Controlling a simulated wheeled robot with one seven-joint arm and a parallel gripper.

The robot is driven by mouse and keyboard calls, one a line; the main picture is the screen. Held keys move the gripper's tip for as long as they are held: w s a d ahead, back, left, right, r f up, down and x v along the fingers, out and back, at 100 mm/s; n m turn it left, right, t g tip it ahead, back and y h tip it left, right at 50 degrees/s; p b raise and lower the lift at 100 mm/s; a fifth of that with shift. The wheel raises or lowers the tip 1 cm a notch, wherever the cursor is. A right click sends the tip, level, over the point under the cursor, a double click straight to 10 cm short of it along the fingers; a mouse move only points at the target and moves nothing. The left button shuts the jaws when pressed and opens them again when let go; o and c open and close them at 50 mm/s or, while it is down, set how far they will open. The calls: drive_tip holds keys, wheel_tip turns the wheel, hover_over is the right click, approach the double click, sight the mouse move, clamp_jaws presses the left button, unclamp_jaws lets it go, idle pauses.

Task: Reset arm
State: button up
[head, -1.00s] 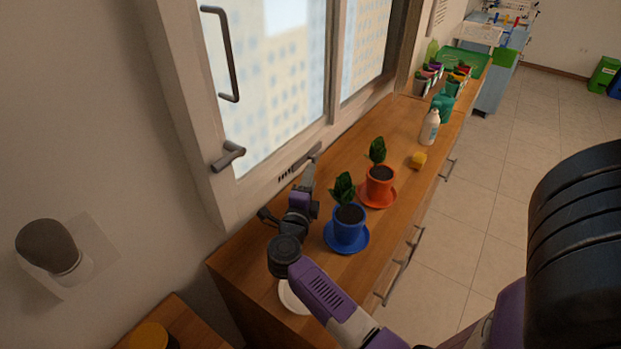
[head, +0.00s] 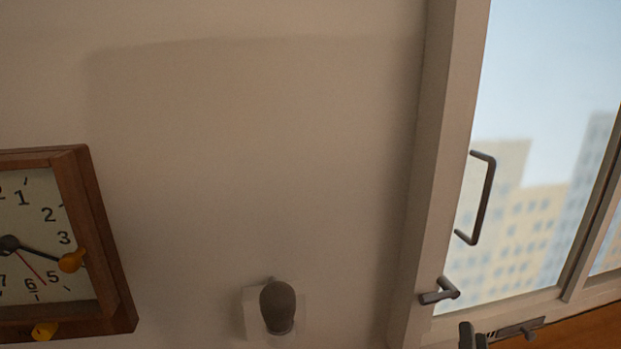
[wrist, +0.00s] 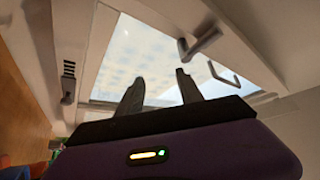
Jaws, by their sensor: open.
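My gripper (wrist: 159,76) shows in the wrist view with its two dark fingers apart and nothing between them. The fingers point toward the window (wrist: 135,60), and its latch handle (wrist: 204,40) shows just beyond the right finger. In the head view, a small dark tip at the bottom edge below the window latch (head: 440,292) looks like the end of my gripper. The rest of my arm is out of that view.
The head view shows a wall clock (head: 68,180) at left, a dark rounded wall fixture (head: 277,307), and the window's pull bar (head: 487,200). The wooden counter (wrist: 25,110) is at left in the wrist view, with red and green bits low in the corner.

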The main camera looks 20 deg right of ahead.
drive_tip(key=s+a+f+n+t+y, duration=0.1)
drive_tip(key=s+a+f+n+y, duration=0.1)
drive_tip(key=s+a+n+y, duration=0.45)
drive_tip(key=s+a+f+n+t+y, duration=0.1)
drive_tip(key=s+a+n+y, duration=0.2)
drive_tip(key=a+n+y, duration=0.5)
drive_tip(key=s+a+f+n+g, duration=0.2)
drive_tip(key=s+a+n+g, duration=0.1)
drive_tip(key=s+a, duration=0.7)
drive_tip(key=s+g, duration=0.1)
drive_tip(key=s, duration=0.1)
drive_tip(key=shift+s+f+n, duration=0.35)
drive_tip(key=shift+f, duration=0.05)
drive_tip(key=shift+y, duration=0.25)
